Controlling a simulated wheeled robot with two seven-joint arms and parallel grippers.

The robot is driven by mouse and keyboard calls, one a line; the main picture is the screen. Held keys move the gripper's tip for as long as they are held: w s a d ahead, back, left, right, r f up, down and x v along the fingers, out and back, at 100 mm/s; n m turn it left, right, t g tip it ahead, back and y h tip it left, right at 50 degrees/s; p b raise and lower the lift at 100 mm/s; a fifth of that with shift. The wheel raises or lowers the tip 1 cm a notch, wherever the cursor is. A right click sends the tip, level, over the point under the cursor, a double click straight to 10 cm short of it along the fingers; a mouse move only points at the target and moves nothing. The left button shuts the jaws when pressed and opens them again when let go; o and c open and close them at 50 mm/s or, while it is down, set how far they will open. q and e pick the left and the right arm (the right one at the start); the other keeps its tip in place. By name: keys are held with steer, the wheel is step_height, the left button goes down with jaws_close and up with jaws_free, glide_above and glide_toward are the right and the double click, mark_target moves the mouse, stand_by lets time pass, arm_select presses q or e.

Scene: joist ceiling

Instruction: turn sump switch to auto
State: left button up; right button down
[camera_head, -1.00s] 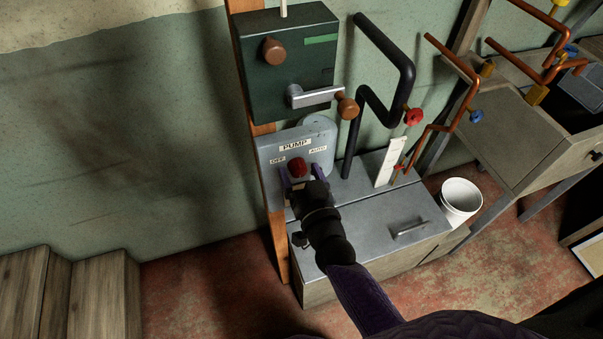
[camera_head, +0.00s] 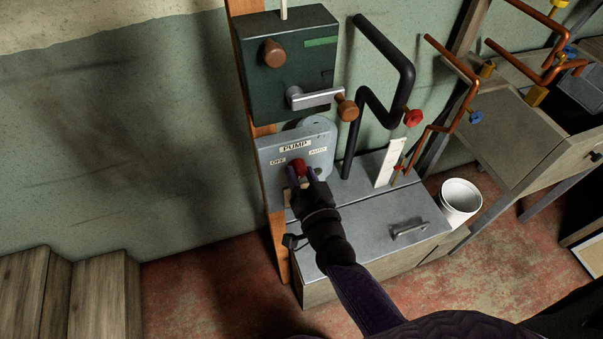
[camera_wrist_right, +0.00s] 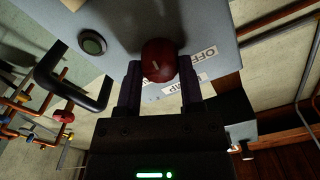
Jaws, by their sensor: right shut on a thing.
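The sump switch is a red knob (camera_head: 298,167) on the grey pump panel (camera_head: 322,160), under the PUMP label (camera_head: 295,147). The OFF label (camera_head: 278,161) is to its left and the AUTO label (camera_head: 318,150) to its right. My right gripper (camera_head: 302,174) is shut on the knob, with a finger on either side. Which label the knob points to is hard to tell. My left gripper is not in view.
A green box (camera_head: 290,75) with a silver lever (camera_head: 318,97) hangs just above the panel. A black pipe (camera_head: 385,100) with a red valve runs to the right. A grey metal chest (camera_head: 370,225) stands below, with a white bucket (camera_head: 461,198) beside it.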

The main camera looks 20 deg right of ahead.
steer(key=m, duration=0.4)
steer(key=shift+f+m, duration=0.1)
steer(key=shift+m, duration=0.2)
steer(key=m, duration=0.3)
steer(key=shift+m, duration=0.8)
steer(key=shift+c, duration=1.1)
jaws_free()
steer(key=shift+s, duration=0.1)
steer(key=s, duration=0.9)
steer(key=shift+s+d+p, duration=0.25)
steer(key=shift+s+p, duration=0.05)
steer(key=shift+s, duration=0.1)
